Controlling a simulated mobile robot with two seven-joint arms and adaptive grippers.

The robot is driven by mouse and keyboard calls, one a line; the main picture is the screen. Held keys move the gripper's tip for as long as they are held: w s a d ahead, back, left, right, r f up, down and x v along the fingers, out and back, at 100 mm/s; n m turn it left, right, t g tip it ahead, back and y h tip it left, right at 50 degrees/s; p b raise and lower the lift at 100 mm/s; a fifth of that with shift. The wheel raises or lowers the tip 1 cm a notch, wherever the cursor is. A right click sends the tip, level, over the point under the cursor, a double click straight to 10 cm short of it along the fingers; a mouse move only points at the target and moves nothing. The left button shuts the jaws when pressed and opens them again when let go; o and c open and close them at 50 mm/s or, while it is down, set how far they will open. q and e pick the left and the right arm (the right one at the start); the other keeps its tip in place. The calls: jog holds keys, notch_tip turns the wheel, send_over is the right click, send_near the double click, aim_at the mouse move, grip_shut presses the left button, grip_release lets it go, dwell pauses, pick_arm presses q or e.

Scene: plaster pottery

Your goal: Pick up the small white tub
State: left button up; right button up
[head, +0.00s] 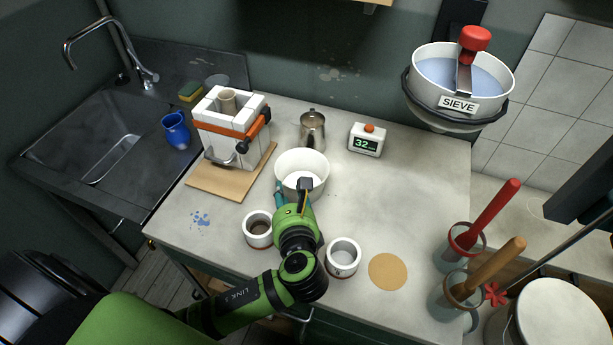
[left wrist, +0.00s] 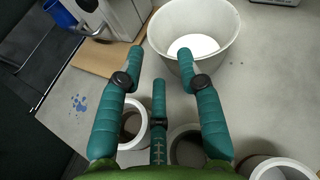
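A white tub (head: 302,168), open at the top with white at its bottom, stands mid-table; in the left wrist view the tub (left wrist: 193,28) is just beyond my fingers. My left gripper (left wrist: 161,66) has its teal fingers spread, with nothing between them. One fingertip overlaps the tub's near rim in that view; I cannot tell if it touches. In the head view my wrist hides most of the gripper. Smaller white cups stand nearer: one with brown contents (head: 258,229), one on the right (head: 343,257), and one below my fingers (left wrist: 187,148). My right gripper is not in view.
A white block mould (head: 228,125) with an orange strap stands on a board (head: 203,184). A metal jug (head: 312,130) and timer (head: 366,140) stand behind the tub. A sieve bucket (head: 458,88) is at the back right.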

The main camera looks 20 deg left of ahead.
aim_at(278, 176)
pick_arm(q)
jog(key=shift+g, duration=0.5)
jog(key=x, duration=0.4)
jog(key=p+x, duration=0.1)
jog(key=x, duration=0.3)
jog(key=s+f+x, duration=0.1)
jog(key=x, duration=0.2)
jog(key=shift+w+a+f, duration=0.25)
jog(key=shift+a+f, duration=0.05)
jog(key=shift+a, duration=0.25)
jog(key=shift+s+d, duration=0.1)
jog(key=shift+s, duration=0.05)
grip_shut()
jog(key=shift+r, duration=0.1)
